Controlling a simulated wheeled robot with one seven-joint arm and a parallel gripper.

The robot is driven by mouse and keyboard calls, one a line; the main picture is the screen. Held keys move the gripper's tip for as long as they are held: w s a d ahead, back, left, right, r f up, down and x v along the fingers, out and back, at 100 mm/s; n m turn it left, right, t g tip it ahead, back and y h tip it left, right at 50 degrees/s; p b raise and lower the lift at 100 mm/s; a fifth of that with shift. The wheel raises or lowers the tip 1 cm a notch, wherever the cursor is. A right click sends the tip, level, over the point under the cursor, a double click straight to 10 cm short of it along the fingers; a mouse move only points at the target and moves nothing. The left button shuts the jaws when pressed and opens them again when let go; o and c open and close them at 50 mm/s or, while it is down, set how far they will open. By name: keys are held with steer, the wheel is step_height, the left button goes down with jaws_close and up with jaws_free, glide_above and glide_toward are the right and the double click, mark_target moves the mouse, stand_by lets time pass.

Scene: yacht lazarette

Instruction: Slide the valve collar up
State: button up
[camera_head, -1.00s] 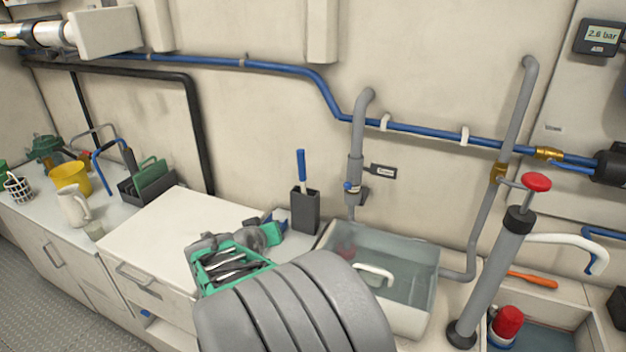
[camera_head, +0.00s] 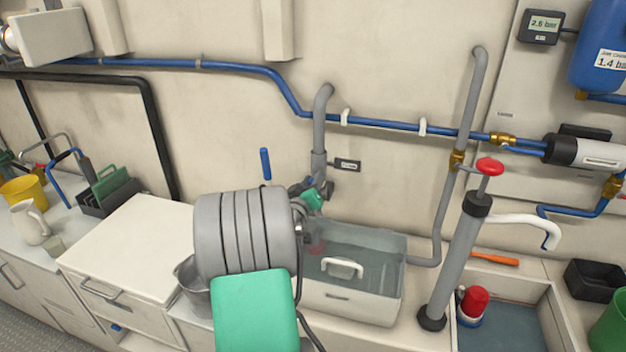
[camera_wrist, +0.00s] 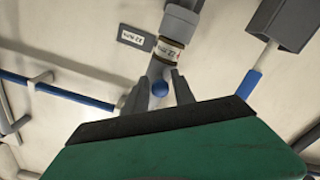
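The grey upright valve pipe (camera_head: 320,140) stands against the wall, with its collar area at its lower end partly hidden by my gripper (camera_head: 318,190). In the wrist view the pipe shows a white-and-brown labelled band (camera_wrist: 168,50), a wider grey section (camera_wrist: 182,22) and a blue knob (camera_wrist: 160,88). My gripper's two dark fingers (camera_wrist: 162,76) are apart, one on each side of the pipe near the knob. I cannot tell whether they touch it. A small dark tag (camera_head: 347,165) sits to the right of the pipe; it also shows in the wrist view (camera_wrist: 136,39).
A clear-sided basin (camera_head: 385,250) with a white handle stands below the pipe. A grey hand pump (camera_head: 458,260) with a red knob stands to the right. A blue wall pipe (camera_head: 380,124) runs behind. A grey bucket (camera_head: 190,290) is partly hidden by my arm.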

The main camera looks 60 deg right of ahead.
jaws_close()
steer(key=shift+r, duration=0.1)
stand_by(1.2)
